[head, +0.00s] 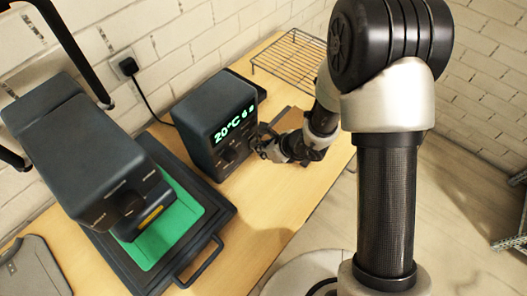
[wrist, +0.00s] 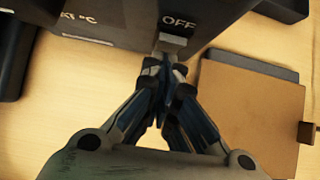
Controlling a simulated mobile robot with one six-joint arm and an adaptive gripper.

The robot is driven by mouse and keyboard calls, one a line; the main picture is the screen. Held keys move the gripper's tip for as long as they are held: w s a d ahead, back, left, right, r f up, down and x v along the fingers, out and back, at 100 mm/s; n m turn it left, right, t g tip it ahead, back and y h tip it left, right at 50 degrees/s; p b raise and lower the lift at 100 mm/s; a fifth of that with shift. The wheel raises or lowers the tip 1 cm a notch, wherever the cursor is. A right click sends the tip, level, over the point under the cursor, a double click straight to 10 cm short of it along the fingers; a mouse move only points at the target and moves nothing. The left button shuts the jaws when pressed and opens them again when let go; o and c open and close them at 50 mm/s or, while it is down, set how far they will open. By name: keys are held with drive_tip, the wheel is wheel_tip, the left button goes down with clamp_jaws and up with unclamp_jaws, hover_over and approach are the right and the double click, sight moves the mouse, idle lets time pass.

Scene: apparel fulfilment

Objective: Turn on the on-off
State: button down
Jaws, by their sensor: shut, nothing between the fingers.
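The dark control box (head: 207,113) stands on the wooden table, and its green display reads about 20°C with smaller characters beside it. In the wrist view the box's lower front (wrist: 110,22) fills the top. A small grey switch (wrist: 172,42) sits on it, with the word OFF printed just above. My gripper (wrist: 168,78) is shut and empty, with its fingertips just below the switch. I cannot tell whether they touch it. In the head view my gripper (head: 262,142) is at the box's right front edge, and the switch cannot be made out there.
A dark press (head: 85,150) with a green cloth (head: 165,228) under it stands at the left. A wire rack (head: 290,55) lies at the back right. A brown flat piece (wrist: 250,105) lies right of my gripper. The table's front right is clear.

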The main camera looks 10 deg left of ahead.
drive_tip(key=shift+w, duration=0.15)
drive_tip(key=shift+r+p, duration=0.45)
drive_tip(key=shift+r, duration=0.4)
drive_tip(key=shift+d, duration=0.1)
